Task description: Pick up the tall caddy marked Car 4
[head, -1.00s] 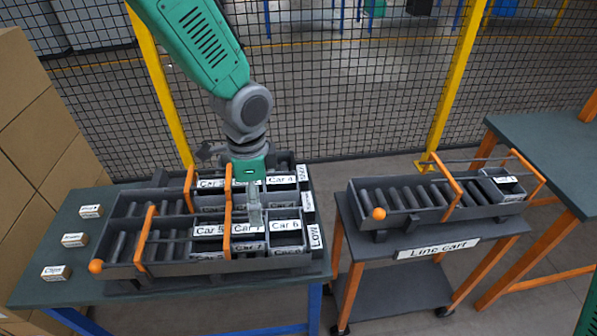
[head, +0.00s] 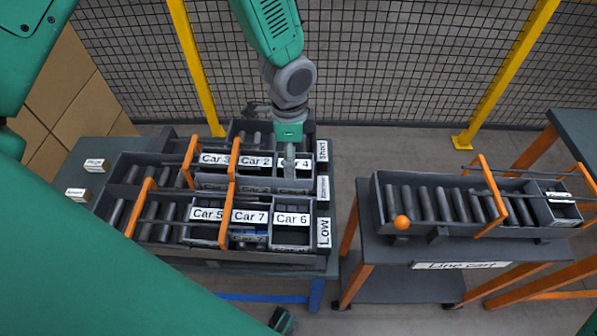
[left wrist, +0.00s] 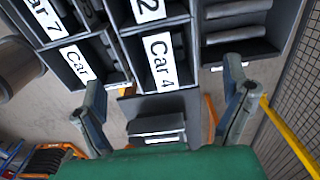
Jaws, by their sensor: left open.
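The Car 4 caddy (head: 300,164) stands in the back row of the left rack, at its right end, its white label partly covered by my left gripper (head: 289,163). In the left wrist view, the dark Car 4 caddy (left wrist: 163,80) lies just beyond the open fingers of my left gripper (left wrist: 165,110). The fingers are spread wide with nothing between them. I cannot tell whether they touch the caddy. My right gripper does not show clearly.
The Car 3 (head: 214,159) and Car 2 (head: 254,161) caddies stand left of Car 4. Car 5 (head: 207,214), Car 7 (head: 249,216) and Car 6 (head: 291,219) fill the front row. Orange rails cross the rack. The line cart (head: 460,265) stands right; wire mesh runs behind.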

